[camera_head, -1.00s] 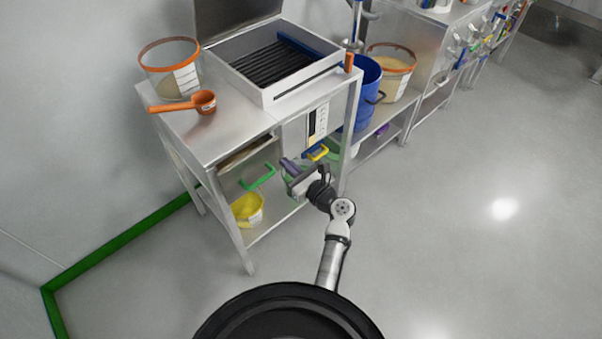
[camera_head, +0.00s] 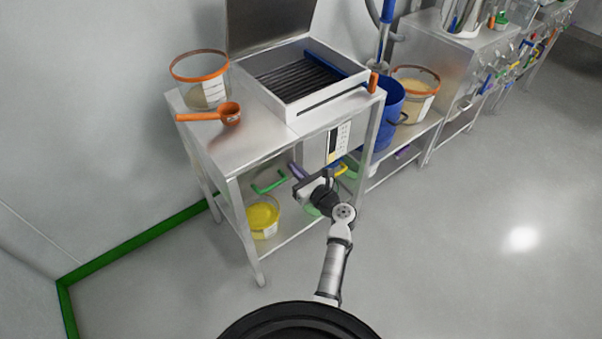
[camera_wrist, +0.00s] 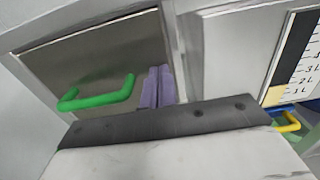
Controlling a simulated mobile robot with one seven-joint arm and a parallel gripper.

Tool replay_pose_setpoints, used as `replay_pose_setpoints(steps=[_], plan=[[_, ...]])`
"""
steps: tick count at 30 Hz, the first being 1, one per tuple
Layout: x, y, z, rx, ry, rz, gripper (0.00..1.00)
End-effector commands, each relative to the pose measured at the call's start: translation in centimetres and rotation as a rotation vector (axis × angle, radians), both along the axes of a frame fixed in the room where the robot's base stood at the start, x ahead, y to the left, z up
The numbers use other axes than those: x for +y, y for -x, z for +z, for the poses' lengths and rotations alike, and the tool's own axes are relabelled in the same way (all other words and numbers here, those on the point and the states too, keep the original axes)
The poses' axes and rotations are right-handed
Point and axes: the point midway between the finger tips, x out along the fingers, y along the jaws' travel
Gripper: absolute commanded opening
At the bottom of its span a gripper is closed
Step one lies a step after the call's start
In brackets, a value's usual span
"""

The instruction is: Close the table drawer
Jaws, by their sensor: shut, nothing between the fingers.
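The table drawer (camera_head: 252,172) is under the left part of the steel table's top. It has a grey metal front and a green bar handle (camera_head: 270,184). In the wrist view the drawer front (camera_wrist: 100,58) fills the upper left, with its handle (camera_wrist: 98,97) below centre. It looks flush or nearly flush with the frame; I cannot tell if a small gap is left. My gripper (camera_head: 296,171) is at the right part of the front, beside the handle. Its purple fingers (camera_wrist: 157,86) are shut and empty, at or close to the front; contact is unclear.
The table top (camera_head: 235,147) holds an orange-rimmed tub (camera_head: 203,92), an orange scoop (camera_head: 228,114) and an open machine (camera_head: 306,105). A yellow-filled tub (camera_head: 262,217) stands on the lower shelf. A blue bin (camera_head: 388,114) is right of the table. The floor (camera_head: 450,240) in front is clear.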

Motion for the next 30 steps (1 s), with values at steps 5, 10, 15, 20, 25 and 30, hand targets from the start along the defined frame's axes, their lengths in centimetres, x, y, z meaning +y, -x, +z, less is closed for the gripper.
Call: replay_pose_setpoints(steps=[5,10,15,20,25,30], plan=[[0.4,-0.4,0.6,-0.012,0.001,0.002,0.0],[0.0,0.1,0.7,-0.014,0.001,0.003,0.0],[-1.8,2.5,0.4,-0.011,0.0,-0.001,0.0],[-4.1,5.7,0.2,-0.009,-0.001,-0.002,0.0],[-6.3,8.7,0.2,-0.006,-0.002,-0.002,0.0],[-7.7,10.7,0.2,-0.007,-0.002,-0.001,0.0]])
